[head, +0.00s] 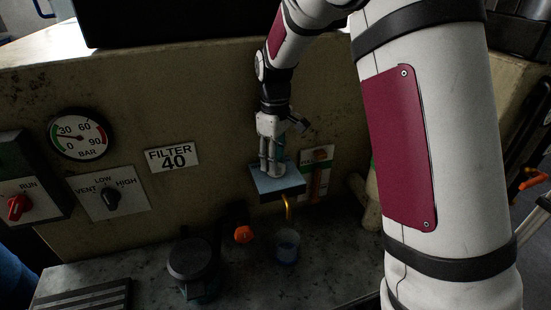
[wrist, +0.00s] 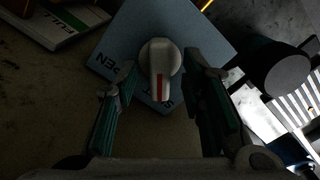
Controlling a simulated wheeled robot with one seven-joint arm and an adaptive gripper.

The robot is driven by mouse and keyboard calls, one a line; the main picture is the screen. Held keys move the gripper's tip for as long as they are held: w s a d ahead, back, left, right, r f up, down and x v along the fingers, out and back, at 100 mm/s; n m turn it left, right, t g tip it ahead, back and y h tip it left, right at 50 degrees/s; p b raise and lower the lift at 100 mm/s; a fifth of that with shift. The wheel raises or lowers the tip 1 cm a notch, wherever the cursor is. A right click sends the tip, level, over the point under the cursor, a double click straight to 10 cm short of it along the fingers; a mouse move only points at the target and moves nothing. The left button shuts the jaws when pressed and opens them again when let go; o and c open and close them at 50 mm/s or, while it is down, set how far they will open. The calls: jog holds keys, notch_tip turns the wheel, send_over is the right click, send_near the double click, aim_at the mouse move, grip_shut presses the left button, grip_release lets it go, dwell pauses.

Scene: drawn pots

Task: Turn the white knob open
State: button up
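The white knob (wrist: 160,65) with a red stripe sits on a blue-grey plate (wrist: 205,30) in the wrist view. The stripe points down the picture, towards lettering partly hidden by the knob, of which an S and a T show. The letters "PEN" show on the plate to the left. My gripper (wrist: 157,78) is open, with one green-padded finger on each side of the knob. A gap shows at the left finger; the right finger is closer, and I cannot tell if it touches. In the head view my gripper (head: 272,163) is over the plate (head: 277,182) and hides the knob.
An orange spout (head: 289,207) comes out below the plate, above a clear cup (head: 287,246) on the counter. A dark round-topped container (head: 192,259) and an orange-ended part (head: 243,234) are to the left. A gauge (head: 80,134) and switch panels are on the wall.

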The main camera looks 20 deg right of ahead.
jog(key=shift+f, duration=0.2)
grip_shut()
